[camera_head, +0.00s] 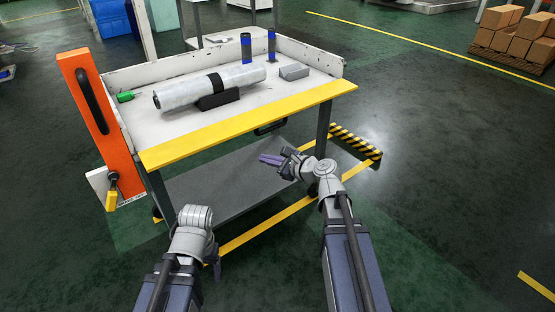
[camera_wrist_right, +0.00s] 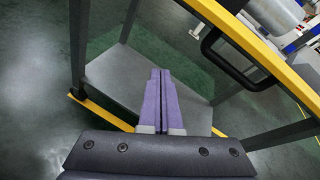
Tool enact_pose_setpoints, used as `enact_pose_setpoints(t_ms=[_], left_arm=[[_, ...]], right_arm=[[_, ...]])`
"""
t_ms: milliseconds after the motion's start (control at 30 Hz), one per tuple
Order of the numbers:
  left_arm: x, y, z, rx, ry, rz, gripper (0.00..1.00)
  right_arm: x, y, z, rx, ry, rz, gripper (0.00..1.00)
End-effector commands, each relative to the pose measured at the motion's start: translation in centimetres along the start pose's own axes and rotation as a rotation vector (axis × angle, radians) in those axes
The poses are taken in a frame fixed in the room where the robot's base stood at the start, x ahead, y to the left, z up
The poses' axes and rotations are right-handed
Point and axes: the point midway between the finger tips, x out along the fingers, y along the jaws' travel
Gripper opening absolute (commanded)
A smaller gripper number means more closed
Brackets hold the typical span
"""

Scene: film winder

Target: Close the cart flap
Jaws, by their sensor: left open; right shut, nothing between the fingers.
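The cart (camera_head: 225,55) has low white walls at its back and sides. Along its front runs a wide yellow strip (camera_head: 250,123), apparently the flap, lying roughly level with the top, with no raised wall there. A black handle (camera_head: 270,128) sits under the strip; it also shows in the right wrist view (camera_wrist_right: 238,72). My right gripper (camera_head: 271,160) is shut and empty in front of the cart, below the handle and apart from it. Its purple fingers (camera_wrist_right: 160,92) are together. My left gripper (camera_head: 216,268) is open, low at the front left, mostly hidden behind its wrist.
A wrapped roll (camera_head: 190,92) lies on a black holder on the cart top, near blue-ended cylinders (camera_head: 246,48) and a grey block (camera_head: 294,72). An orange panel (camera_head: 82,120) stands at the left. A grey lower shelf (camera_head: 215,187) lies below.

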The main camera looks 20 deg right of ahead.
Motion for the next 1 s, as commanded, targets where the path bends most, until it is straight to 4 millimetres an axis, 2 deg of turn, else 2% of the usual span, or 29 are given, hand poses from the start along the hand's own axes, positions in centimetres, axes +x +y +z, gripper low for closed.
enact_pose_setpoints(t_ms=[33,200,367,567,767,1000], left_arm=[[2.9,0.3,-0.2,0.001,0.000,0.000,0.74],[5.6,0.5,-0.3,0.002,0.001,-0.001,0.74],[6.4,0.6,-0.4,0.002,0.001,-0.001,0.74],[6.3,0.6,-0.4,0.002,0.001,-0.001,0.74],[6.7,0.6,-0.4,0.001,0.001,-0.001,0.74],[7.3,0.7,-0.4,0.000,0.001,-0.001,0.74]], right_arm=[[0.1,-1.0,-2.7,0.091,-0.023,-0.057,0.00],[-1.2,-4.6,-5.4,0.330,-0.099,-0.188,0.00],[-2.0,-6.2,-6.3,0.432,-0.137,-0.240,0.00],[-2.0,-6.6,-6.2,0.449,-0.144,-0.246,0.00],[0.4,-7.2,-6.0,0.446,-0.144,-0.243,0.00],[5.3,-8.6,-5.7,0.445,-0.144,-0.242,0.00]])
